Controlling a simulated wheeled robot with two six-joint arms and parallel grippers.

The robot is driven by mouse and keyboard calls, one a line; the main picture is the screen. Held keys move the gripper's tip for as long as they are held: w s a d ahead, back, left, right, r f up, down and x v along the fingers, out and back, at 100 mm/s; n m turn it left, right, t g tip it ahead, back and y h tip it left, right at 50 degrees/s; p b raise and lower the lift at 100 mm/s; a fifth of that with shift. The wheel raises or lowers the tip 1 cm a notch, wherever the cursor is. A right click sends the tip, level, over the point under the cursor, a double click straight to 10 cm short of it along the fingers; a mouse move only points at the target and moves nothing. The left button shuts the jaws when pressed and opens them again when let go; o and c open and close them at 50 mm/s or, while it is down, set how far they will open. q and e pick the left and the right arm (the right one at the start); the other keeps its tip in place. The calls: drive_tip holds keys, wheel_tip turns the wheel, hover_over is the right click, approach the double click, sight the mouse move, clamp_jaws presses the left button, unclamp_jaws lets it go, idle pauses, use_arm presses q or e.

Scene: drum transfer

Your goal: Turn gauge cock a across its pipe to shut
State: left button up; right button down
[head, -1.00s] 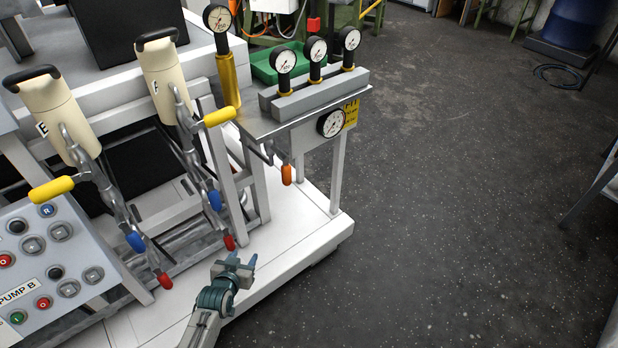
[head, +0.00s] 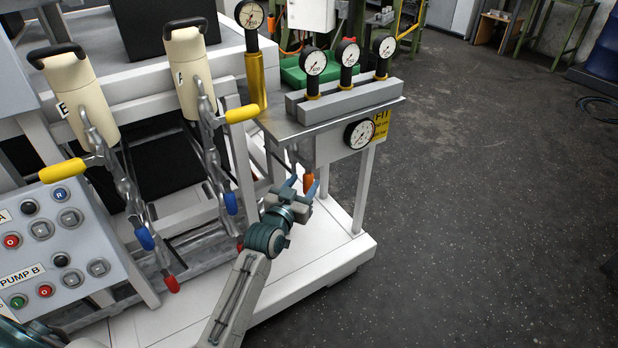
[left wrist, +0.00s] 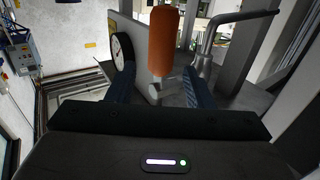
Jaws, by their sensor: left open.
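An orange-handled lever (head: 308,182) hangs under the gauge shelf, below the round dial gauge (head: 359,133). I take it for a gauge cock; no letter on it is readable. In the left wrist view the orange handle (left wrist: 162,42) stands upright, with a metal stem below it. My left gripper (head: 301,188) is open at the handle. Its two fingers (left wrist: 159,78) show on either side of the handle's lower end and stem, apart from it as far as I can tell. The pipe behind is mostly hidden. My right gripper is not in view.
A bent grey metal lever (left wrist: 208,40) stands close right of the orange handle in the left wrist view. A shelf leg (head: 364,190) stands to the right. Yellow-handled levers (head: 242,114) are to the left.

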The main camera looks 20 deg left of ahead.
sight(306, 180)
use_arm(q)
drive_tip(key=shift+w+d, duration=0.15)
drive_tip(key=shift+w, duration=1.8)
clamp_jaws()
